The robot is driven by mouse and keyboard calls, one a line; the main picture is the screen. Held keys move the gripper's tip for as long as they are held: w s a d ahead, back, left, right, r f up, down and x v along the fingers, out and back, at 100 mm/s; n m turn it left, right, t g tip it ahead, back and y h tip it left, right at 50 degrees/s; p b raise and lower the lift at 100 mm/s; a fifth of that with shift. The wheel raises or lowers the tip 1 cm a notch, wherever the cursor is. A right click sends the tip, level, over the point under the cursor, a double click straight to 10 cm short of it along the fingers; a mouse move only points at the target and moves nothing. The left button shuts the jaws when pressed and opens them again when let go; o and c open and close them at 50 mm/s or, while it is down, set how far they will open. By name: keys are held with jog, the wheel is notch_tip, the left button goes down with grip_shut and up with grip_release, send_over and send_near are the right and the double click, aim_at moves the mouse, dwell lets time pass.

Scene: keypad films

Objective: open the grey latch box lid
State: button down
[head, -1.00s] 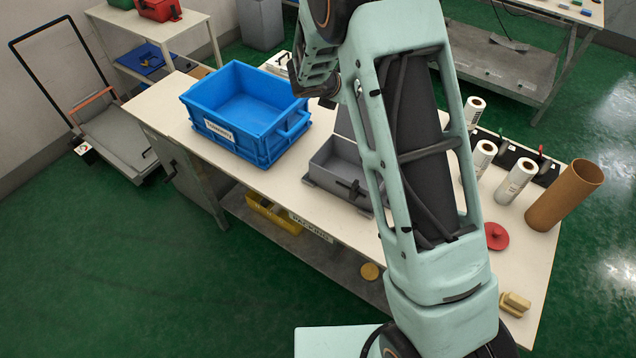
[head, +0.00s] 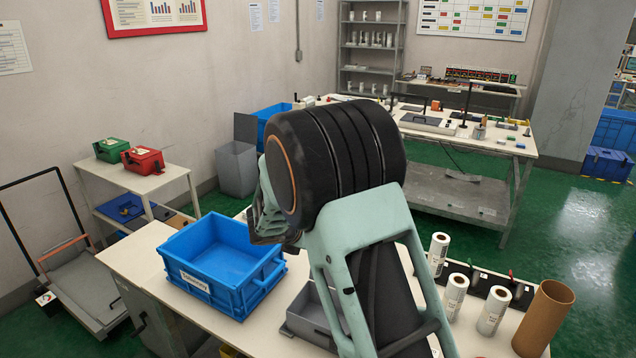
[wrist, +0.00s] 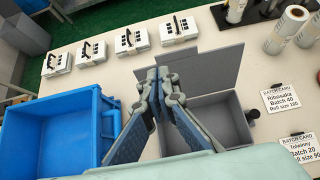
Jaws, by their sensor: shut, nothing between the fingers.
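The grey latch box (head: 306,321) stands on the white bench, partly hidden behind my arm in the head view. In the wrist view the box (wrist: 237,123) shows its hollow inside, and its flat grey lid (wrist: 207,68) stands raised at the far edge. A dark knob-like part (wrist: 252,115) sticks out at the box's right side. My gripper (wrist: 158,76) is shut and empty, in front of the box's left part in the wrist view. I cannot tell whether it touches the lid. In the head view my arm mostly hides the gripper.
A blue crate (head: 187,277) stands left of the box, close to my gripper in the wrist view. Several white cases (wrist: 130,39) line the bench behind. White rolls (head: 455,296) and a brown tube (head: 545,320) stand at the right. Batch cards (wrist: 281,98) lie right of the box.

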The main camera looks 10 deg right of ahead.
notch_tip(320, 180, up, 16)
jog(key=p, duration=0.1)
jog(key=shift+w+d+r, duration=0.15)
jog(key=shift+w+d, duration=0.05)
jog(key=shift+w, duration=0.05)
